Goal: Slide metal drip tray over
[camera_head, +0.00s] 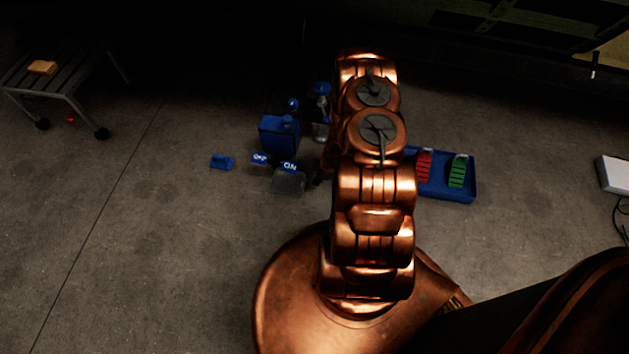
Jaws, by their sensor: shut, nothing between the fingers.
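A small grey, see-through-looking or dull metal piece (288,184), which may be the drip tray, lies on the concrete floor left of my arm. A blue piece lettered like "Oil" is at its back edge. My gripper (318,175) shows only as a small dark shape at the left side of my copper arm, close to the right of the grey piece. It is shut and holds nothing. I cannot tell if it touches the grey piece. My arm hides the rest of the gripper and the floor beneath.
A blue can (279,135) and a bottle (321,112) stand behind the grey piece. Small blue pieces (222,162) lie to its left. A blue tray (463,196) with red and green items is right of my arm. A slatted bench (70,80) stands far left. The left floor is clear.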

